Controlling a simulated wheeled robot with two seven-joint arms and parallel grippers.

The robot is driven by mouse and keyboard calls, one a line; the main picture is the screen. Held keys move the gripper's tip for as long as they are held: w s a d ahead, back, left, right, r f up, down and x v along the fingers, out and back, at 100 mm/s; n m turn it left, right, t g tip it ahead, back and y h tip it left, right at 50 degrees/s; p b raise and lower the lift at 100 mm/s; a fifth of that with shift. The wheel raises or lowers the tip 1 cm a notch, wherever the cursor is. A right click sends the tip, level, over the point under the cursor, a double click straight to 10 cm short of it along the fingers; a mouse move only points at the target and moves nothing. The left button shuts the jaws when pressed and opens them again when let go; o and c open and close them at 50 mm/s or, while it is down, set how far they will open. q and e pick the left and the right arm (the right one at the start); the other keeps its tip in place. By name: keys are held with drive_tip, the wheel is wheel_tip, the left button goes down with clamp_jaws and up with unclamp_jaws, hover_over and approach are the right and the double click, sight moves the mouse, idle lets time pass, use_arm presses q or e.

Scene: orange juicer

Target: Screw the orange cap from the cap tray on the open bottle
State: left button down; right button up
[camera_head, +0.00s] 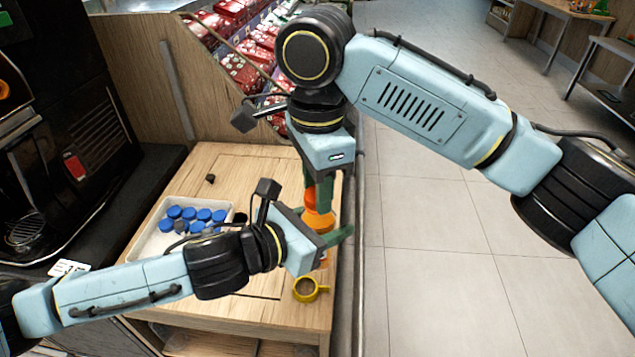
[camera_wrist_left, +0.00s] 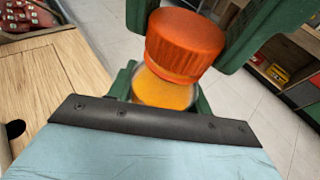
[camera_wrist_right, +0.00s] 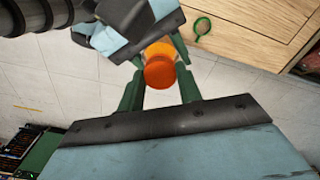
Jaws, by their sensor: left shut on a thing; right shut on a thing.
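The bottle (camera_head: 319,221) of orange juice is upright near the right edge of the wooden table. My left gripper (camera_head: 333,240) is shut around it; its body also shows in the left wrist view (camera_wrist_left: 160,91). My right gripper (camera_head: 318,192) points down from above and is shut on the orange cap (camera_wrist_left: 185,45). The cap sits at the bottle's top, looking slightly tilted in the left wrist view. In the right wrist view the cap (camera_wrist_right: 159,73) is between my green fingertips, in front of the bottle. Thread contact is hidden. The white cap tray (camera_head: 146,246) holds several blue caps (camera_head: 190,213).
A yellow ring-shaped thing with a handle (camera_head: 308,290) lies on the table in front of the bottle. A black machine (camera_head: 75,130) stands at the left. Shelves with red packets (camera_head: 240,72) are behind. Open floor (camera_head: 440,250) lies to the right.

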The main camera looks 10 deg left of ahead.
drive_tip(key=m, duration=0.4)
drive_tip(key=o, duration=1)
drive_tip(key=shift+c, duration=0.2)
drive_tip(key=shift+r, duration=2.25)
drive_tip(key=shift+c, duration=0.5)
